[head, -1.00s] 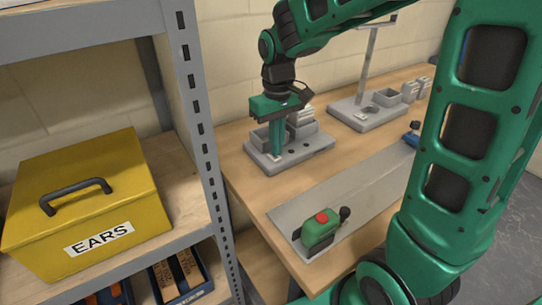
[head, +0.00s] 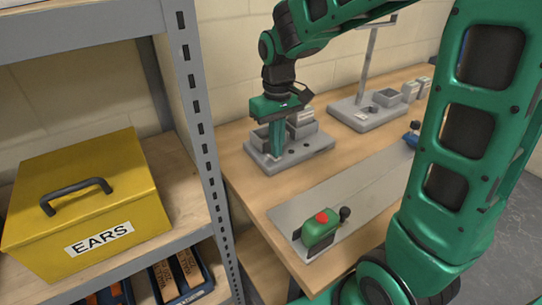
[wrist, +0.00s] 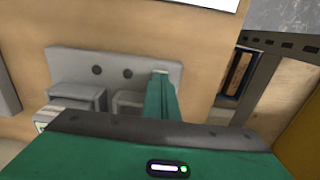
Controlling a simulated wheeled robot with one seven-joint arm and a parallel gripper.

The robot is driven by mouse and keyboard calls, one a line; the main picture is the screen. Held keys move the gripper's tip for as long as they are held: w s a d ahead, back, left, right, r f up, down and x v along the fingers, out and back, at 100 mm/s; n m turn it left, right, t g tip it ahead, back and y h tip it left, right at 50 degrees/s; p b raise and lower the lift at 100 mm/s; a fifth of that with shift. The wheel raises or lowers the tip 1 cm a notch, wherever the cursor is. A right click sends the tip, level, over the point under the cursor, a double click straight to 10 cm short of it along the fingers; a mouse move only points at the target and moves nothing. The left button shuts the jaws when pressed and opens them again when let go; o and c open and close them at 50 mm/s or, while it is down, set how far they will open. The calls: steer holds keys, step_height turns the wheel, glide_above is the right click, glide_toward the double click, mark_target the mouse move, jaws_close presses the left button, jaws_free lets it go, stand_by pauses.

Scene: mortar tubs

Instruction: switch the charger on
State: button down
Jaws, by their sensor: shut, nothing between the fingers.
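A grey base unit (head: 318,143), seemingly the charger, stands on the wooden bench near the wall. It carries grey open-topped bays and a pale block, with dark round spots along its front strip. It also shows in the wrist view (wrist: 75,62), with two spots visible. My gripper (head: 275,155) is shut and empty, pointing down at the left end of that strip. In the wrist view the green fingertips (wrist: 160,74) lie beside the spots, over the strip's right end. What is under the tips is hidden, and I cannot tell whether they touch.
A green device (head: 320,232) with a red top sits on a grey mat (head: 370,180) at the front. A second grey unit (head: 355,119) with a post stands farther back. A metal shelf post (head: 200,130) and a yellow EARS box (head: 85,200) are at left.

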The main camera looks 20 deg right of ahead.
steer(key=shift+f, duration=0.55)
steer(key=shift+r, duration=0.15)
step_height(320, 180, up, 7)
stand_by(1.1)
stand_by(0.4)
steer(key=s+d+f+m, duration=0.1)
steer(key=s+d+m, duration=0.1)
steer(key=s+d, duration=0.3)
steer(key=s+d+f+m, duration=0.2)
steer(key=s+d, duration=0.4)
steer(key=s, duration=0.4)
steer(key=s+d+f+m, duration=0.1)
steer(key=s+d+m, duration=0.3)
steer(key=s, duration=0.4)
steer(key=shift+s+d+f, duration=0.15)
steer(key=shift+d, duration=0.25)
steer(key=shift+s+d+f, duration=0.1)
steer(key=shift+d+f, duration=0.05)
steer(key=shift+d, duration=0.25)
steer(key=shift+s+f+m, duration=0.15)
steer(key=shift+s+m, duration=0.15)
steer(key=shift+s, duration=0.1)
